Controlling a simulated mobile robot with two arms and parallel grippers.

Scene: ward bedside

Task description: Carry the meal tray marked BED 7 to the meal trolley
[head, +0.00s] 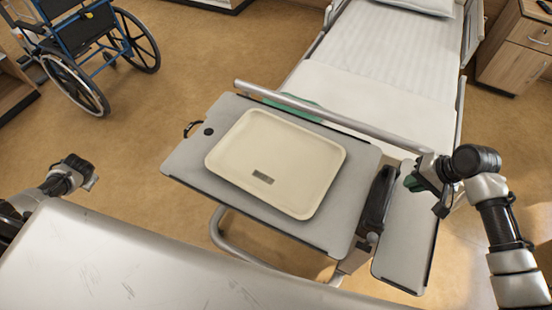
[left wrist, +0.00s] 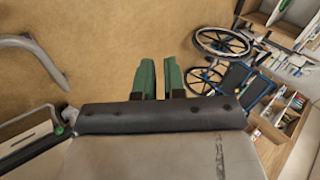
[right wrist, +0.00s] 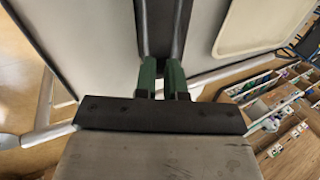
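The meal tray (head: 231,138) is a cream, round-cornered tray lying flat on the grey overbed table top (head: 190,166). A small dark label shows on it, too small to read. Part of the tray shows in the right wrist view (right wrist: 245,30). My right gripper (head: 412,184) is to the right of the table, beside its black side part, apart from the tray. Its green fingertips (right wrist: 162,75) have a narrow gap with nothing gripped. My left gripper (head: 90,176) is far left of the tray, over floor. Its fingertips (left wrist: 159,75) also stand slightly apart and empty. I see no meal trolley for certain.
A bed (head: 375,65) with a grey rail (head: 310,107) stands behind the table. A lower side leaf (head: 410,245) lies right of the table top. A wheelchair (head: 90,45) is at the back left, a wooden cabinet (head: 515,50) at the back right. Floor left of the table is clear.

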